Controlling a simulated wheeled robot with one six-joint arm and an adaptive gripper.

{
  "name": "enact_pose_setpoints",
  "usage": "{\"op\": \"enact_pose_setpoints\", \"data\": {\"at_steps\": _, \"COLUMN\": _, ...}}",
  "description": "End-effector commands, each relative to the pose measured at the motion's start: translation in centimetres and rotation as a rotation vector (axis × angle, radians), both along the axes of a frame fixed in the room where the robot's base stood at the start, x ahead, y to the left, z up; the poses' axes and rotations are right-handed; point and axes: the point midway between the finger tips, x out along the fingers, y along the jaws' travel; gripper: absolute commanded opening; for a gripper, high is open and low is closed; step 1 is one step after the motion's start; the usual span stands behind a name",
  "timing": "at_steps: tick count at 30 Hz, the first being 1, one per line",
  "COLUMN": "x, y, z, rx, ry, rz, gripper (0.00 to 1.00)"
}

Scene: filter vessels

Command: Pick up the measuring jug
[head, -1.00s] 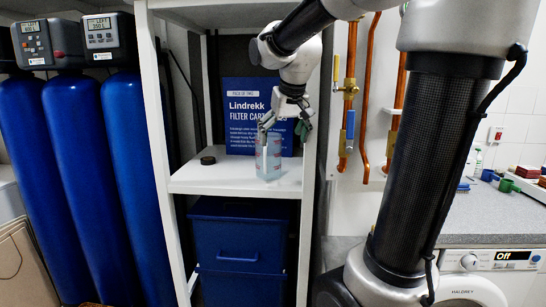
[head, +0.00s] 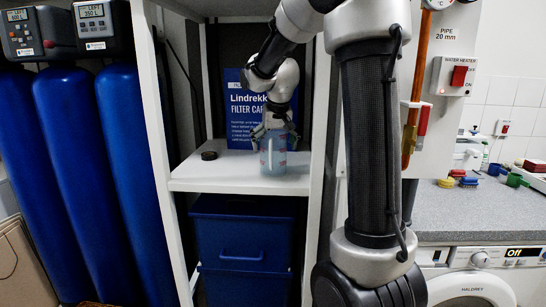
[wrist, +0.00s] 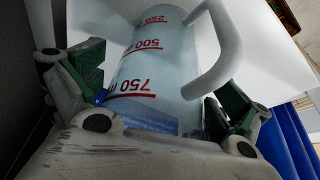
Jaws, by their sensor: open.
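The measuring jug (head: 273,158) is translucent pale blue and stands upright on the white shelf (head: 235,184). In the wrist view the jug (wrist: 150,58) shows red 250, 500 and 750 marks, with its handle (wrist: 222,50) towards the right finger. My gripper (head: 272,129) is at the top of the jug in the head view. In the wrist view my gripper (wrist: 155,92) is open, with one green-padded finger on each side of the jug. I cannot tell whether either pad touches it.
A black round lid-like piece (head: 209,155) lies on the shelf to the left. A blue sign (head: 240,115) stands behind the jug. White shelf uprights (head: 160,130) flank the bay. A blue bin (head: 240,235) sits below. Blue tanks (head: 130,170) stand to the left.

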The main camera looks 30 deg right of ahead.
Motion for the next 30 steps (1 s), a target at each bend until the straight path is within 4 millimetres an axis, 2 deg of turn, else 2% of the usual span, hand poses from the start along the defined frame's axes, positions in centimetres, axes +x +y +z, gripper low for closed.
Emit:
{"op": "enact_pose_setpoints", "data": {"at_steps": 4, "x": 0.0, "y": 0.0, "z": 0.0, "rx": 0.000, "ry": -0.001, "rz": 0.000, "gripper": 1.00}}
{"op": "enact_pose_setpoints", "data": {"at_steps": 5, "x": 0.0, "y": 0.0, "z": 0.0, "rx": 0.000, "ry": 0.000, "rz": 0.000, "gripper": 0.96}}
{"op": "enact_pose_setpoints", "data": {"at_steps": 12, "x": 0.0, "y": 0.0, "z": 0.0, "rx": 0.000, "ry": 0.000, "rz": -0.001, "gripper": 0.53}}
{"op": "enact_pose_setpoints", "data": {"at_steps": 23, "x": 0.0, "y": 0.0, "z": 0.4, "rx": 0.001, "ry": -0.001, "rz": -0.001, "gripper": 0.51}}
{"op": "enact_pose_setpoints", "data": {"at_steps": 24, "x": 0.0, "y": 0.0, "z": 0.9, "rx": 0.001, "ry": -0.002, "rz": -0.001, "gripper": 0.45}}
{"op": "enact_pose_setpoints", "data": {"at_steps": 25, "x": 0.1, "y": 0.0, "z": 1.3, "rx": 0.000, "ry": -0.003, "rz": -0.001, "gripper": 0.45}}
{"op": "enact_pose_setpoints", "data": {"at_steps": 26, "x": 0.1, "y": 0.0, "z": 1.8, "rx": 0.000, "ry": -0.003, "rz": -0.001, "gripper": 0.40}}
{"op": "enact_pose_setpoints", "data": {"at_steps": 30, "x": 0.1, "y": 0.0, "z": 4.8, "rx": 0.000, "ry": -0.005, "rz": -0.001, "gripper": 0.40}}
